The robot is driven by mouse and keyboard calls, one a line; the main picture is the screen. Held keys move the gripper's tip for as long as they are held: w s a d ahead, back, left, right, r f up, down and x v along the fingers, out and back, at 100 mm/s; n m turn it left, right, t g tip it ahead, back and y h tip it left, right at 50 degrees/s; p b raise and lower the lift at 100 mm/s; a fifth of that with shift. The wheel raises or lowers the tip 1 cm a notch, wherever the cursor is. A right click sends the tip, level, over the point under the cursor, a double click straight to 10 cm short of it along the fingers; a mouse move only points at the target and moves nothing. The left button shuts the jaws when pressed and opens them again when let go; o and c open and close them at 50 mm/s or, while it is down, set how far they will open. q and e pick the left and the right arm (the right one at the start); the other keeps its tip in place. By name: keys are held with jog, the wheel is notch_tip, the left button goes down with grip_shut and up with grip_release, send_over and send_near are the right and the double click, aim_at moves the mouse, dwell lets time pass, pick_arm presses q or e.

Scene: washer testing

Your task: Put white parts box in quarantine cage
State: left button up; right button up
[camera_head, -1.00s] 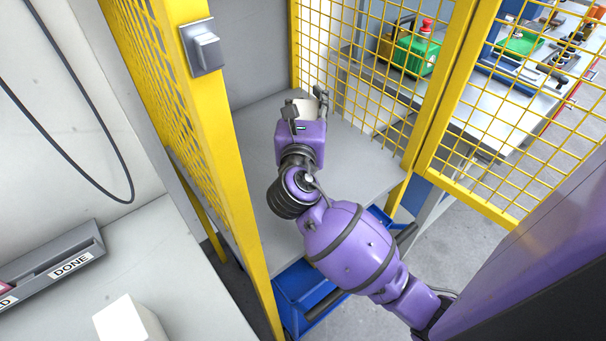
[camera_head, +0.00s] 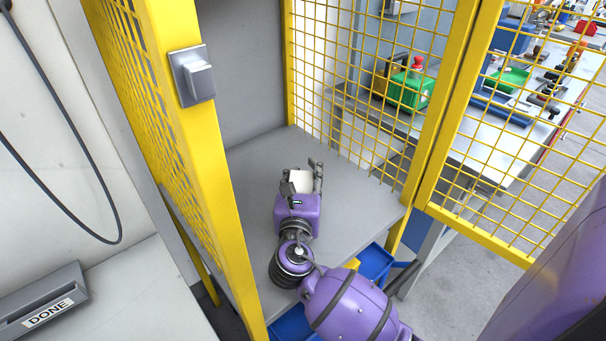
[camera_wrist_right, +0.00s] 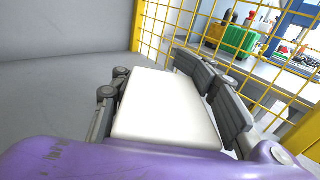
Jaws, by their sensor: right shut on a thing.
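The white parts box (camera_head: 301,181) is between the fingers of my right gripper (camera_head: 302,178), partly hidden by them in the head view. In the right wrist view the box (camera_wrist_right: 168,108) fills the space between the dark finger pads, and my right gripper (camera_wrist_right: 165,95) is shut on it. The quarantine cage has a yellow frame (camera_head: 187,150) with mesh sides and a grey floor (camera_head: 350,185). My right gripper is inside the cage, over its floor. I cannot tell whether the box touches the floor. My left gripper is not in view.
The yellow mesh door (camera_head: 480,165) stands open at the right. A grey latch block (camera_head: 193,76) is on the left post. A bench with a green box (camera_head: 409,91) is behind the mesh. Bare cage floor lies around the gripper. A DONE tray (camera_head: 45,305) is at lower left.

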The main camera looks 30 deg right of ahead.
jog(key=shift+f, duration=0.1)
jog(key=o, duration=1.5)
jog(key=v, duration=1.2)
